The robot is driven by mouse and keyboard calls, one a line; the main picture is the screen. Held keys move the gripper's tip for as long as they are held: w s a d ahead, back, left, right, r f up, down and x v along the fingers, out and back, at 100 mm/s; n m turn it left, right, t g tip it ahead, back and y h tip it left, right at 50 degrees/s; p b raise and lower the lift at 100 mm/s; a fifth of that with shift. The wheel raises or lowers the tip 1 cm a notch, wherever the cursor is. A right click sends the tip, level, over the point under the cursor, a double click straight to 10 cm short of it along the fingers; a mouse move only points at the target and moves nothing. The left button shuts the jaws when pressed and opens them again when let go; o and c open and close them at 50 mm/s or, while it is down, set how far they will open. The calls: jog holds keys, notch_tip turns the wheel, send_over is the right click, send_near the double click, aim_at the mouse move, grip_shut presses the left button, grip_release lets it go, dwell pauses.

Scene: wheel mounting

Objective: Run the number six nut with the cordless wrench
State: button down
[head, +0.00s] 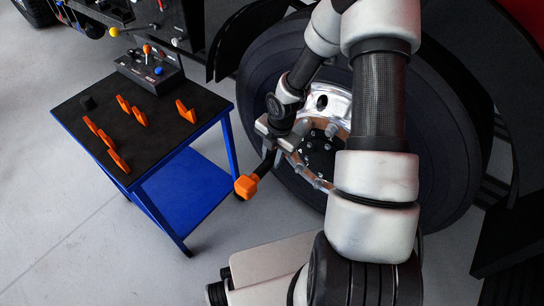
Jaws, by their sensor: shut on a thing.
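The wheel (262,75), a large black tyre with a shiny metal rim (338,103), stands upright on the truck's side. Its dark hub (317,148) carries small light marks too small to read, with several grey studs or nuts around it. My gripper (273,134) is at the left edge of the rim, shut on the cordless wrench. The wrench (247,186) has a black body and an orange end hanging down to the lower left. Its working end is hidden by the gripper. I cannot tell which nut is number six or whether the wrench touches one. My arm covers the wheel's right part.
A blue table (75,128) with a black top stands at the left, holding several orange wedge-shaped pieces (186,111) and a dark box with coloured knobs (148,72). The grey floor (60,235) is clear at the lower left. Dark truck panels surround the tyre.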

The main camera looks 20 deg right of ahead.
aim_at(255, 175)
jog(key=shift+w+d, duration=0.15)
dwell(0.5)
jog(key=shift+r, duration=0.1)
jog(key=shift+s+a+b, duration=0.2)
jog(key=shift+s+a, duration=0.35)
jog(key=shift+a, duration=0.2)
jog(key=shift+s+a+b, duration=0.15)
jog(key=shift+s+a, duration=0.35)
jog(key=shift+a, duration=0.25)
jog(key=shift+s+a+b, duration=0.5)
jog(key=shift+s+a, duration=0.25)
jog(key=shift+a, duration=0.25)
jog(key=shift+s+a+b, duration=0.45)
jog(key=shift+s+a, duration=0.25)
jog(key=shift+a, duration=0.3)
